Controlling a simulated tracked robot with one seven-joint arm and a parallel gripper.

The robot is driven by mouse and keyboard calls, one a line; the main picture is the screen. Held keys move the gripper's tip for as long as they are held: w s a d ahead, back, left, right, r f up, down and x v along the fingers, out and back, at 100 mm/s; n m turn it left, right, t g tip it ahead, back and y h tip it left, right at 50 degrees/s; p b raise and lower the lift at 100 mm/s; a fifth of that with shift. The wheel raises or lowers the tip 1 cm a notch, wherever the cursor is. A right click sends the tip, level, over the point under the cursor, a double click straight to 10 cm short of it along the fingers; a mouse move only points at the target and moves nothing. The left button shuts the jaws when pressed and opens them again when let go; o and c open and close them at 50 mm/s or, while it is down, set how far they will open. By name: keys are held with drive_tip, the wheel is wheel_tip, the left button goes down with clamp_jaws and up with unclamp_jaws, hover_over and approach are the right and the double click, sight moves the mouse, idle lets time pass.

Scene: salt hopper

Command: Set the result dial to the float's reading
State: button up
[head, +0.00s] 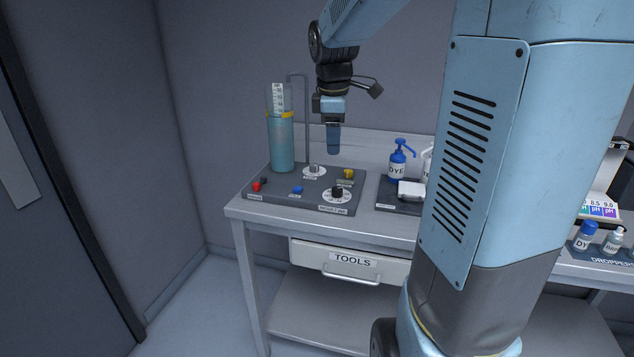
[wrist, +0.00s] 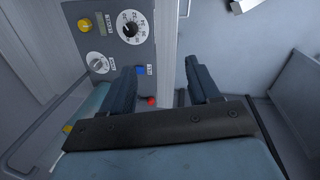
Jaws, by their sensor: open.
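My gripper (head: 333,140) points down above the back of the control panel (head: 300,199), apart from it. In the wrist view my gripper (wrist: 164,88) has its two fingers spread with nothing between them. A dial with a black knob on a white scale (head: 336,194) sits at the panel's front right; it also shows in the wrist view (wrist: 131,28). A second white dial with a grey knob (head: 314,170) is farther back. A clear cylinder of bluish liquid (head: 281,150) holds a float with a scaled stem (head: 278,97). A yellow ring (head: 280,115) is near the liquid's top.
A thin grey pipe (head: 306,120) rises behind the cylinder. A TOOLS drawer (head: 350,263) is below.

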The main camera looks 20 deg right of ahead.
sight(338, 188)
drive_tip(key=w+d+f+n+g+y, duration=0.1)
drive_tip(key=w+d+f+n, duration=0.2)
drive_tip(key=w, duration=0.2)
drive_tip(key=w+d+f+n+g, duration=0.1)
drive_tip(key=w+d+f+n, duration=0.2)
drive_tip(key=w, duration=0.2)
wheel_tip(338, 188, down, 14)
drive_tip(key=shift+s+r, duration=0.1)
drive_tip(key=shift+s, duration=0.05)
drive_tip(key=c, duration=1)
